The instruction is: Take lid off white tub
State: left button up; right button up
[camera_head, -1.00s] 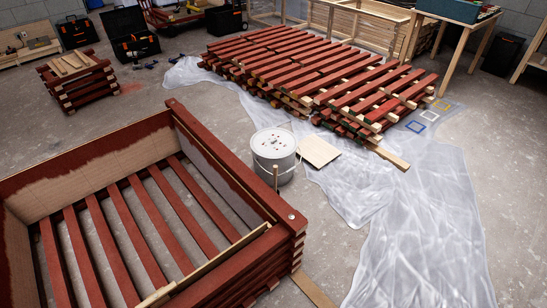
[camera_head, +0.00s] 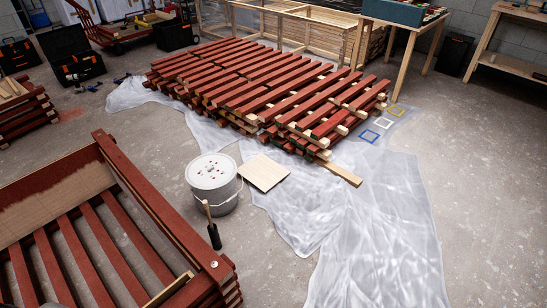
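The white tub (camera_head: 214,190) stands upright on the concrete floor, left of the middle of the head view. Its round pale lid (camera_head: 211,170) is on top and has several small red marks. A wire handle hangs on its side. A brush-like tool (camera_head: 212,228) with a wooden end and a dark part is in front of the tub; I cannot tell if it touches it. Neither of my grippers is in view.
A red slatted crate (camera_head: 150,205) fills the lower left, close to the tub. A square board (camera_head: 263,172) lies right of the tub. Behind is a wide stack of red battens (camera_head: 260,85). Clear plastic sheeting (camera_head: 375,225) covers floor at the right. Bare floor lies between crate and sheeting.

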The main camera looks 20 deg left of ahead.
aim_at(211, 171)
jog(key=i+l+z, duration=0.2)
jog(key=i, duration=0.2)
jog(key=i+l+z, duration=0.25)
jog(key=i, duration=0.15)
jog(key=i+z, duration=0.2)
jog(key=i, duration=0.2)
jog(key=i+j+u, duration=0.1)
jog(key=i+u, duration=0.9)
jog(key=u, duration=0.15)
jog(key=i+l+u, duration=0.35)
jog(key=k+j, duration=0.05)
jog(key=j, duration=0.05)
